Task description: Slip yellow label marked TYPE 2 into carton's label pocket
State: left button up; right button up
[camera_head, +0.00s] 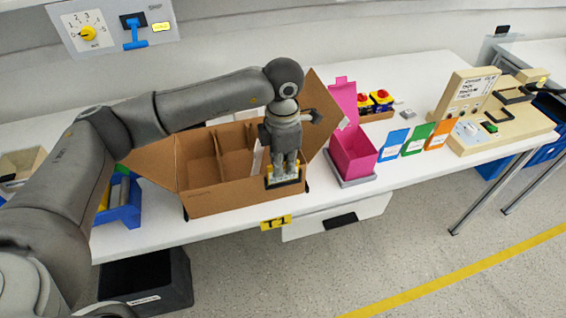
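The open brown cardboard carton (225,197) stands on the white table with its flaps spread and dividers inside. On the right of its front face is a dark-edged pocket (284,182). A bit of yellow, apparently the label (296,168), shows there around my fingertips; its print cannot be read. I cannot tell how far it sits in the pocket. My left gripper (284,167) points down at the pocket, its fingers close together and covering part of it. Whether they grip the label is not clear. My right gripper is not in view.
A pink open box (353,155) stands right of the carton, with blue, green and orange cards (415,140) beyond it. A beige control panel (500,125) stands further right. A blue bin (122,205) is at left. A yellow T1 tag (276,222) marks the table's front edge.

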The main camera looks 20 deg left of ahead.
pick_arm(q)
jog(key=o, duration=0.4)
jog(key=shift+o, duration=0.2)
notch_tip(320, 180, up, 12)
jog(key=shift+f, duration=0.1)
dwell(0.6)
